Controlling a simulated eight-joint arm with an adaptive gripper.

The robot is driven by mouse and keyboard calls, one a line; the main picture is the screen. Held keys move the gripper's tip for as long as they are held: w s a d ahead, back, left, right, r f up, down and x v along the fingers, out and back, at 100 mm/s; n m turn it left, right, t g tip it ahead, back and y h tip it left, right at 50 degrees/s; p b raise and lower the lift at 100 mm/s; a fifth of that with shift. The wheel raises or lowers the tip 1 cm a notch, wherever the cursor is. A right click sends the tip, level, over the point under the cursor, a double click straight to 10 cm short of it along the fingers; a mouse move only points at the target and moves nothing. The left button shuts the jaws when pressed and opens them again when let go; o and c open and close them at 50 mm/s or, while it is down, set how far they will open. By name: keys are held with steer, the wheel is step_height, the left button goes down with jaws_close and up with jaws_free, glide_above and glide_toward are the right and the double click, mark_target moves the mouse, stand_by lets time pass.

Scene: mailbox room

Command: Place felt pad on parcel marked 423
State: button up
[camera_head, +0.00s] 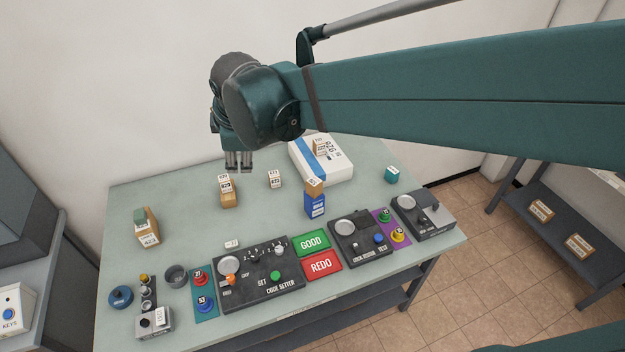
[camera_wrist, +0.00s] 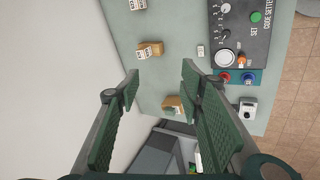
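A brown parcel (camera_head: 149,240) stands at the left of the table; its label seems to read 423. A small green piece (camera_head: 141,214), perhaps the felt pad, rests at its top. In the wrist view this parcel (camera_wrist: 172,104) lies beyond the fingertips. Another brown parcel (camera_head: 228,200), with a label hard to read, stands near mid-table; it shows in the wrist view too (camera_wrist: 149,49). My gripper (camera_head: 239,167) points down above the table, behind that parcel. In the wrist view my gripper (camera_wrist: 160,76) is open, with nothing held between its fingers.
A small labelled block (camera_head: 274,180), a blue box (camera_head: 315,207) with a brown piece on top, a large white parcel (camera_head: 335,168) and a green cube (camera_head: 392,175) stand on the table (camera_head: 180,205). The code setter panel (camera_head: 262,285) and other devices line the front edge.

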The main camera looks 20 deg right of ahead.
steer(key=s+d+f+m, duration=0.1)
steer(key=s+d+m, duration=0.6)
steer(key=s, duration=0.3)
steer(key=s+d+f+m+t, duration=0.1)
steer(key=s+d+f+m, duration=0.1)
steer(key=s+d+m, duration=0.6)
steer(key=shift+s+f+t, duration=0.25)
steer(key=shift+s+t, duration=0.05)
steer(key=shift+s, duration=0.7)
steer(key=shift+f, duration=0.1)
